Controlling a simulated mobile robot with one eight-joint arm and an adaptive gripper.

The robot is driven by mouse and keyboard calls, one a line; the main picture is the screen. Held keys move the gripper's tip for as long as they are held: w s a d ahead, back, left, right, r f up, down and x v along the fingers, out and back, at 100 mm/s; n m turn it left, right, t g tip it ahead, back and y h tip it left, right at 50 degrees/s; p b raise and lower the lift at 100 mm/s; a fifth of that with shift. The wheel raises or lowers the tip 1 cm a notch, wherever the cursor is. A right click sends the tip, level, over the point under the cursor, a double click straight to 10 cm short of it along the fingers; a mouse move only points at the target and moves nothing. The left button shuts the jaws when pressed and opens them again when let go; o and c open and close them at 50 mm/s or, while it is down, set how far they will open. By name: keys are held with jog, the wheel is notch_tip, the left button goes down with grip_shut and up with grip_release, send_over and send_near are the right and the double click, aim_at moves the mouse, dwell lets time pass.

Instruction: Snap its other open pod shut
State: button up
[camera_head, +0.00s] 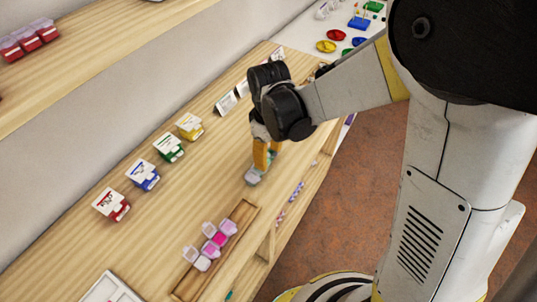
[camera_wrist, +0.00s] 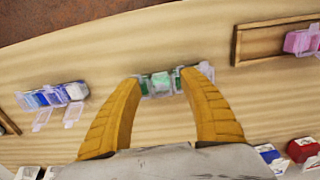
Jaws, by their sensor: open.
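My gripper (camera_head: 262,160) points down at the table, its yellow fingers apart; the fingers also show in the wrist view (camera_wrist: 168,76). Between and just beyond the fingertips lies a clear pod strip with green beads (camera_wrist: 161,83); its ends are partly hidden by the fingers. Part of this strip shows under the gripper in the head view (camera_head: 253,179). I cannot tell which of its lids are open or whether a finger touches it. A second strip with blue and purple beads (camera_wrist: 51,97) lies to the left, with two clear lids hanging open (camera_wrist: 73,114).
A wooden tray (camera_head: 245,214) holds a pod strip with pink beads (camera_head: 210,247), which also shows in the wrist view (camera_wrist: 303,40). Red (camera_head: 112,204), blue (camera_head: 142,175), green (camera_head: 169,147) and yellow (camera_head: 189,126) labelled boxes line the wall side. Bare wood lies around the green strip.

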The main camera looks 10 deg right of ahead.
grip_shut()
jog(key=shift+s+d+f+t+y+b, duration=0.15)
jog(key=shift+d+f+t+y+b, duration=0.15)
jog(key=shift+t+y, duration=0.25)
jog(key=shift+s+f+t+y+b, duration=0.1)
jog(key=shift+f+t+y+b, duration=0.1)
jog(key=shift+t+y+b, duration=0.35)
grip_release()
jog(key=shift+a+r+g+p, duration=0.1)
jog(key=shift+g+p, duration=0.2)
jog(key=shift+p, duration=0.05)
